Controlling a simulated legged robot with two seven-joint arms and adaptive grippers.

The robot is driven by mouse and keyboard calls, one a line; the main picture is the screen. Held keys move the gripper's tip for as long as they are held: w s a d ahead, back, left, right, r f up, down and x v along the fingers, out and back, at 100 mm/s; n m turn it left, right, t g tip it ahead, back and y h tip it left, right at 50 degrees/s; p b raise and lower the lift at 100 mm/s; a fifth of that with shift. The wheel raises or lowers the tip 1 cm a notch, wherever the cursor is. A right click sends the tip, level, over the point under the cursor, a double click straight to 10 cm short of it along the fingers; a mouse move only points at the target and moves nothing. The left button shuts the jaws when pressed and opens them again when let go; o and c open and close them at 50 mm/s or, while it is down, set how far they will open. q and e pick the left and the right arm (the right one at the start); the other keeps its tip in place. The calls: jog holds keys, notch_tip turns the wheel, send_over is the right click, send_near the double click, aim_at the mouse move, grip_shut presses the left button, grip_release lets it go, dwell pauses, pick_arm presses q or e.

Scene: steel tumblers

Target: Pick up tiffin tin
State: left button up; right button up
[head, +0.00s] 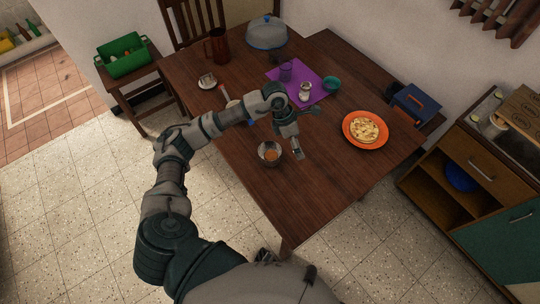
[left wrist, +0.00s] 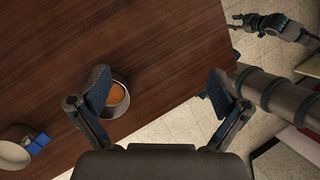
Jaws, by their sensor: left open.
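A small round steel tin (head: 270,153) with orange-brown contents stands upright near the front left edge of the wooden table. It looks like the tiffin tin. My left gripper (head: 294,143) is open just right of it in the head view, above the table. In the left wrist view the tin (left wrist: 118,98) shows beside the left finger, partly hidden by it; the gap between the fingertips (left wrist: 160,86) is empty. Grey jointed parts of mine show at the upper right of the left wrist view; whether their end is open or shut is unclear.
An orange plate of food (head: 366,130) lies to the right. A purple mat (head: 318,92) holds several items behind my gripper. A blue box (head: 415,103) stands at the right edge. A small blue item (left wrist: 38,143) lies beside a pale dish (left wrist: 14,155). The table's front is clear.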

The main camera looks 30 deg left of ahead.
pick_arm(q)
jog(key=a+r+n+y, duration=0.15)
jog(key=a+y, duration=0.35)
jog(key=a, duration=0.7)
send_over(269, 153)
jog(key=shift+m, duration=0.25)
notch_tip(269, 153, down, 10)
jog(key=shift+w+d+f, duration=0.15)
jog(key=shift+f, duration=0.1)
jog(key=shift+a+f, duration=0.3)
jog(key=shift+f, duration=0.65)
jog(key=f, duration=0.3)
jog(key=shift+d+f, duration=0.25)
jog(key=shift+d, duration=0.1)
jog(key=shift+f, duration=0.25)
jog(key=shift+a, duration=0.1)
jog(key=c, duration=0.8)
jog(key=shift+a+f, duration=0.1)
jog(key=shift+c, duration=0.9)
pick_arm(e)
jog(key=shift+s+d+f, duration=0.15)
jog(key=shift+s+f, duration=0.75)
jog(key=shift+f, duration=0.2)
